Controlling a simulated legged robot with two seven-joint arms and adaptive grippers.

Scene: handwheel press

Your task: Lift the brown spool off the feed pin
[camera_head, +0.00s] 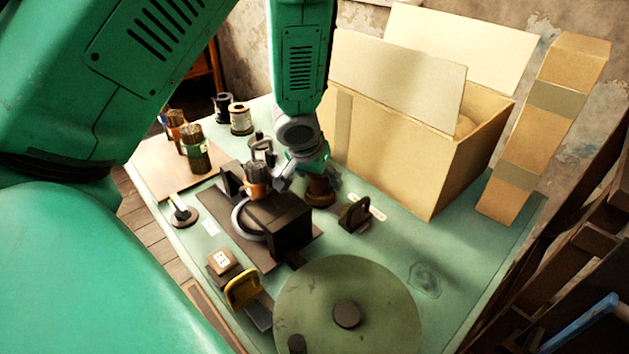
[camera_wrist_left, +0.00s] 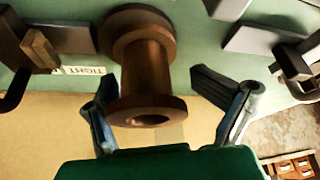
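The brown spool (camera_head: 320,190) stands upright on the green table, right of the dark press block, partly covered by my left gripper (camera_head: 306,170). In the left wrist view the spool (camera_wrist_left: 147,70) shows its near flange, narrow core and far flange. My left gripper (camera_wrist_left: 153,82) is open, with one finger on each side of the spool. The left finger is close to the near flange, and a wider gap shows at the right finger. The hole in the spool's end is dark, and I cannot make out the feed pin. My right gripper is not in view.
A large open cardboard box (camera_head: 429,149) stands close to the right, with a tall carton (camera_head: 548,130) beyond it. The press block (camera_head: 281,220) is left of the spool. A small dark bracket (camera_head: 354,213) and a big round disc (camera_head: 348,290) are nearer.

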